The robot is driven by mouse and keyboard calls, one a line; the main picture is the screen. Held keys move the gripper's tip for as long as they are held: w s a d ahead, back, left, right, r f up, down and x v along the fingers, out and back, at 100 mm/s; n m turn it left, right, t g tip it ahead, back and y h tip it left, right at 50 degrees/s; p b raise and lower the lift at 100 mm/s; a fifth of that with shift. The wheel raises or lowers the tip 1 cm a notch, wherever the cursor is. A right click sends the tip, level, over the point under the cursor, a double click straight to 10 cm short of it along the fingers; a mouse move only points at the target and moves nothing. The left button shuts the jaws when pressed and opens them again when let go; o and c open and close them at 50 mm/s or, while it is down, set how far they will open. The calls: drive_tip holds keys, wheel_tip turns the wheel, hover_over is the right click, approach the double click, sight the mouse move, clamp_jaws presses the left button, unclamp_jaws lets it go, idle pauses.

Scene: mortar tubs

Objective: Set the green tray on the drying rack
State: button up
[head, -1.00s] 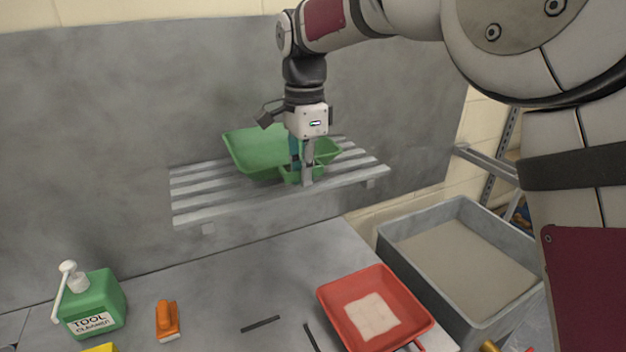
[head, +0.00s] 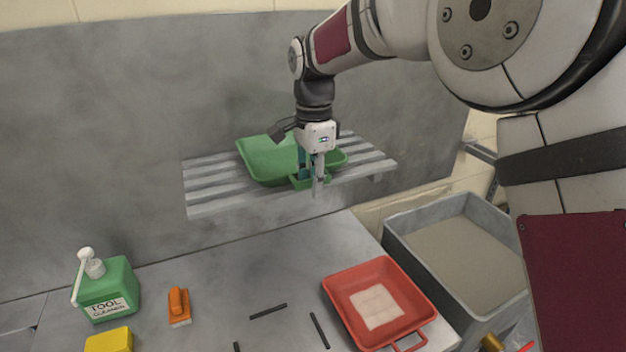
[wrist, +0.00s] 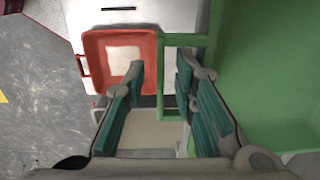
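The green tray (head: 268,158) lies on the slatted grey drying rack (head: 208,196), which is fixed to the wall. It sits toward the rack's rear middle, with its loop handle at the front edge. My gripper (head: 312,182) points down at the handle. In the wrist view, the fingers of my gripper (wrist: 160,68) are apart, one on each side of the handle's outer bar (wrist: 160,85), with gaps visible. The tray body (wrist: 270,80) fills the right of that view. The tray's underside is hidden.
On the bench below are a red tray (head: 402,332), a green cleaner bottle (head: 110,290), an orange-handled tool (head: 179,305), a yellow block (head: 108,341) and several dark strips (head: 268,311). A grey tub (head: 400,240) stands at right. The rack's left end is bare.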

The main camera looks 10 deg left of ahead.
wheel_tip(320, 180, up, 12)
drive_tip(key=b, duration=0.3)
drive_tip(key=shift+r, duration=0.2)
drive_tip(key=shift+s, duration=0.1)
drive_tip(key=s+d+r+n+t, duration=0.1)
drive_tip(key=s+d+n, duration=0.3)
drive_tip(key=d, duration=0.7)
drive_tip(key=s+d+r+n+t, duration=0.1)
drive_tip(key=s+d+r+t, duration=0.1)
drive_tip(key=s+d, duration=0.6)
drive_tip(key=s+d+f+n+t, duration=0.2)
drive_tip(key=s+d+f+n, duration=0.3)
drive_tip(key=s+d+f, duration=0.5)
drive_tip(key=s+d, duration=0.1)
drive_tip(key=d, duration=0.2)
drive_tip(key=shift+s+n, duration=0.3)
drive_tip(key=shift+s, duration=0.1)
